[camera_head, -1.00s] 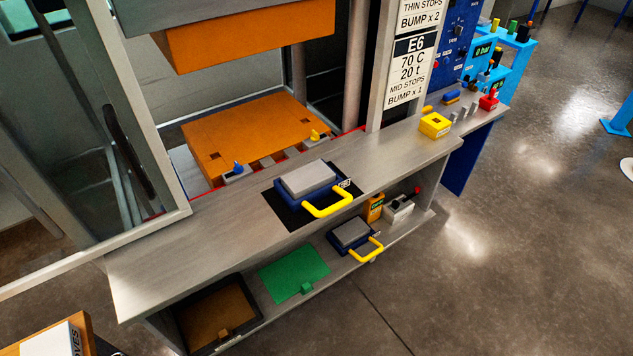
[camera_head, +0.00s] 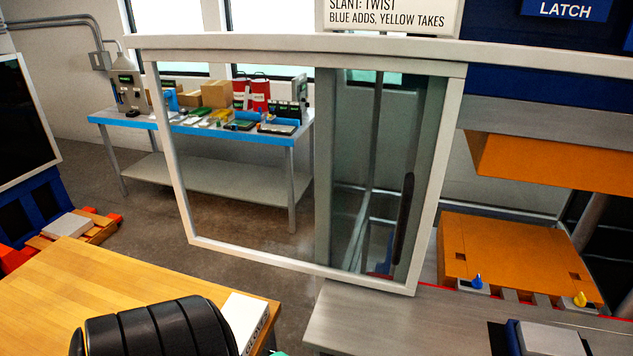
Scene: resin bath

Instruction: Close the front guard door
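The front guard door is a clear panel in a pale metal frame (camera_head: 178,160). In the head view it stands to the left of the press opening, so the opening is uncovered. Its long black handle (camera_head: 403,218) is upright near the right edge of the panel. Orange platens, a lower one (camera_head: 505,250) and an upper one (camera_head: 560,165), show in the open press to the right of the door. Neither gripper is in view. A black ribbed part at the bottom left looks like a piece of my arm, with no fingers visible.
A wooden table (camera_head: 125,283) with a white box (camera_head: 245,318) fills the lower left. The press's grey ledge (camera_head: 385,325) runs below the door. A blue-edged bench (camera_head: 215,132) with several items stands behind the panel. Floor shows between table and bench.

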